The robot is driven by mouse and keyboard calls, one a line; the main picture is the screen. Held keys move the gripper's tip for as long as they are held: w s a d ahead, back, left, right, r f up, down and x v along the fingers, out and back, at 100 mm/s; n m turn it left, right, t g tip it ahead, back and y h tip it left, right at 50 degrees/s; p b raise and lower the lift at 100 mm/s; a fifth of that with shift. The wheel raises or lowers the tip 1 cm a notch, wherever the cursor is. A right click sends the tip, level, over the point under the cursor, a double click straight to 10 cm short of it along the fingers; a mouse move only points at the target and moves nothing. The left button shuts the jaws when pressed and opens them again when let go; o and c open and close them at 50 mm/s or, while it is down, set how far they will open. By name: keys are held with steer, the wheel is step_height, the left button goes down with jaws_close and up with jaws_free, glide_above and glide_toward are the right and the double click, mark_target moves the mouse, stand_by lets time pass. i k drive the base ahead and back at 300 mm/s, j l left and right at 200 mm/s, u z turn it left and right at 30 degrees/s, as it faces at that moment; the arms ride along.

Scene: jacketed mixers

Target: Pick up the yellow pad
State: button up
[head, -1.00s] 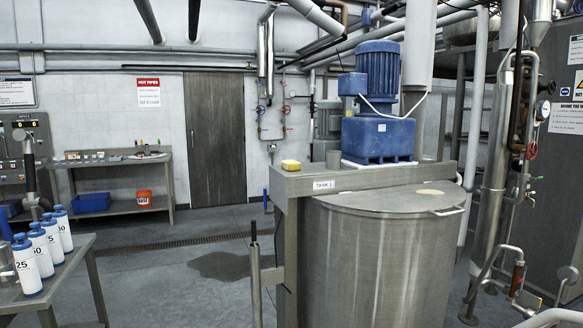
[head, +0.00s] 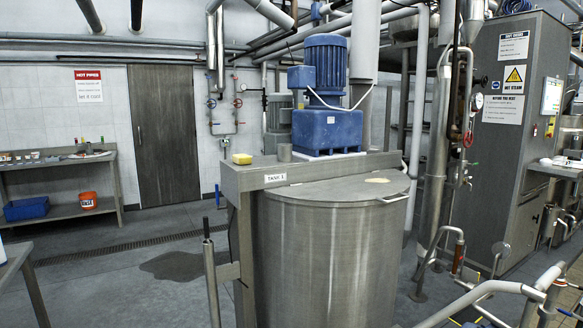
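The yellow pad (head: 242,158) is a small block lying on the left end of the steel ledge (head: 255,178) across the top of the mixer labelled TANK 1. It stands out in the head view, left of centre.
The steel tank (head: 320,255) fills the middle, with a blue motor (head: 327,130) on top. An upright post (head: 211,285) stands at its front left. Railings (head: 480,290) and hot pipes lie to the right. Floor (head: 110,275) is clear at left, with a dark wet patch (head: 175,265).

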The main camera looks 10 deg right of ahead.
mark_target(240, 159)
steer(key=i+j, duration=0.2)
steer(key=i, duration=0.25)
steer(key=i+j, duration=0.2)
steer(key=i, duration=0.3)
steer(key=i+j, duration=0.2)
steer(key=i, duration=0.25)
